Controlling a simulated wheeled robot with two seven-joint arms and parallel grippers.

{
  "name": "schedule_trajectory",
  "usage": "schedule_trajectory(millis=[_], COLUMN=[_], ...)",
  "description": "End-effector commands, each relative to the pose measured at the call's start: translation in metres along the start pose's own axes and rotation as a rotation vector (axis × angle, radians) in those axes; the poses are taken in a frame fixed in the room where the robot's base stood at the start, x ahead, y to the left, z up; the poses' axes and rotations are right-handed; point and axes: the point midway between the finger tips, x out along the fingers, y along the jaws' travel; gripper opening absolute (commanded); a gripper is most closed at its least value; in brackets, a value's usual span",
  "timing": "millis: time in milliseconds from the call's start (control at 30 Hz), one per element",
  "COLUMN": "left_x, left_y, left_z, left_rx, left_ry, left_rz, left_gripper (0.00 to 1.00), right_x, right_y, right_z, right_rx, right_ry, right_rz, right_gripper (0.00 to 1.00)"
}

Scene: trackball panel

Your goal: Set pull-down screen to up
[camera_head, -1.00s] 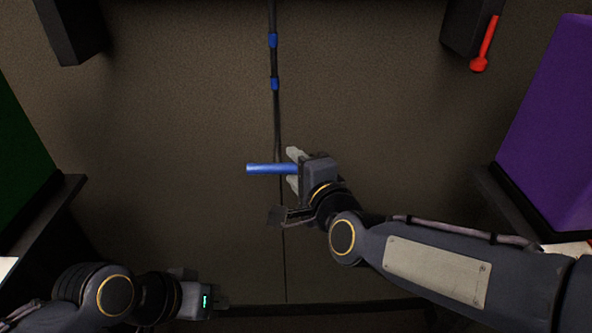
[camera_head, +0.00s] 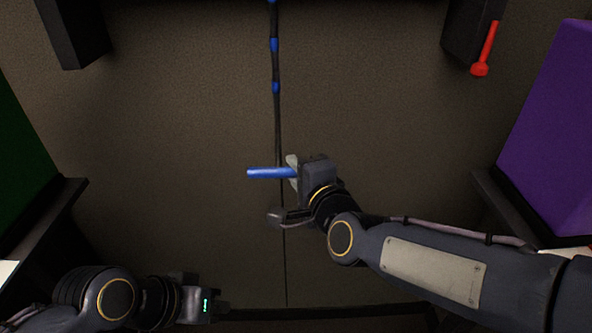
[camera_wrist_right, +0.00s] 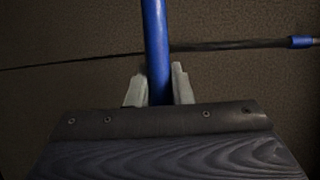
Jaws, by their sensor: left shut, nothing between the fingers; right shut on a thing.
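A blue bar (camera_head: 268,173) lies crosswise near the middle of the head view. A dark cord or strap with blue bands (camera_head: 276,88) runs from the top edge down to it. My right gripper (camera_head: 293,174) is shut on the bar's right part, and the bar's left end sticks out free. In the right wrist view the bar (camera_wrist_right: 156,45) stands between the two pale fingers (camera_wrist_right: 158,88), with the cord passing behind it. My left gripper (camera_head: 216,305) is at the lower left, away from the bar; its fingers are hard to make out. No screen surface can be told apart.
A red handle (camera_head: 485,50) hangs by a dark block (camera_head: 460,25) at the upper right. Another dark block (camera_head: 72,35) is at the upper left. A purple panel (camera_head: 555,130) stands at the right and a green one (camera_head: 20,160) at the left. The brown middle surface is largely clear.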

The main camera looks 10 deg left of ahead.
Motion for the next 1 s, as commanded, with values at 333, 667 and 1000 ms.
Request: schedule_trajectory(millis=[333, 667, 1000], left_x=[-0.056, -0.142, -0.212], left_y=[0.025, 0.065, 0.097], left_z=[-0.028, -0.072, -0.107], left_rx=[0.000, 0.000, 0.000], left_ry=[0.000, 0.000, 0.000], left_rz=[0.000, 0.000, 0.000], left_gripper=[0.00, 0.00, 0.00], right_x=[-0.015, -0.037, -0.054], right_y=[-0.080, -0.198, -0.289], right_z=[0.006, 0.015, 0.022], right_rx=[0.001, 0.001, 0.000], right_ry=[-0.001, 0.000, 0.000], right_rz=[-0.006, -0.006, -0.005], right_gripper=[0.00, 0.00, 0.00])
